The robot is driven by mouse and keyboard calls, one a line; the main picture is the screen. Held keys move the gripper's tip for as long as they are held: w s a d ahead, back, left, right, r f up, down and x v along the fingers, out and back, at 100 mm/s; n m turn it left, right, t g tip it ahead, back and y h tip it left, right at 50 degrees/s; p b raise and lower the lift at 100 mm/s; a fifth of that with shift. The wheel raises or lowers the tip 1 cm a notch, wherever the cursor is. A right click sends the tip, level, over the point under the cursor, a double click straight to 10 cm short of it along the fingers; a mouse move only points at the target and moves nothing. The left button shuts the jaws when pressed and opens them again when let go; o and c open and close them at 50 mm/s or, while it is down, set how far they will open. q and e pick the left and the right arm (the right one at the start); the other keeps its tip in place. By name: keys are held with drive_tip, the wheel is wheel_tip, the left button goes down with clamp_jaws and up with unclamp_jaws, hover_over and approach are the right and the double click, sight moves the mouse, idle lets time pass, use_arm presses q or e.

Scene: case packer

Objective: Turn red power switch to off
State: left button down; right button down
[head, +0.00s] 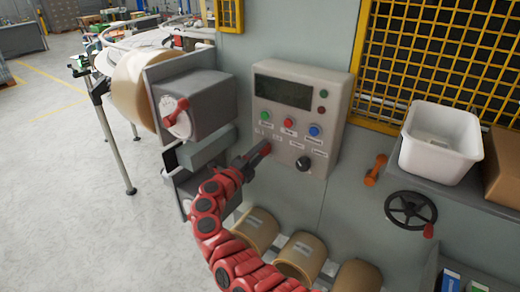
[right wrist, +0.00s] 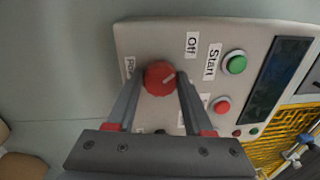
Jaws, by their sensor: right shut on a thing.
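The grey control panel (head: 300,80) is mounted on the machine wall in the head view. My right gripper (head: 262,148) reaches its lower left corner. My right gripper (right wrist: 159,85) is shut on the knob, one finger on each side. My left gripper is not in view.
The panel also carries a green button (head: 264,116), a red button (head: 289,122), a blue button (head: 315,130) and a black knob (head: 303,164). A grey box with a red handle (head: 176,110) is at left. A white bin (head: 440,143) and handwheel (head: 411,209) are at right.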

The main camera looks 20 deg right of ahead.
idle(0.3)
drive_tip(key=shift+c, duration=1.4)
unclamp_jaws()
drive_tip(key=b+v, duration=0.5)
drive_tip(key=v, duration=1.2)
drive_tip(key=shift+s, duration=0.15)
drive_tip(key=shift+a, duration=0.15)
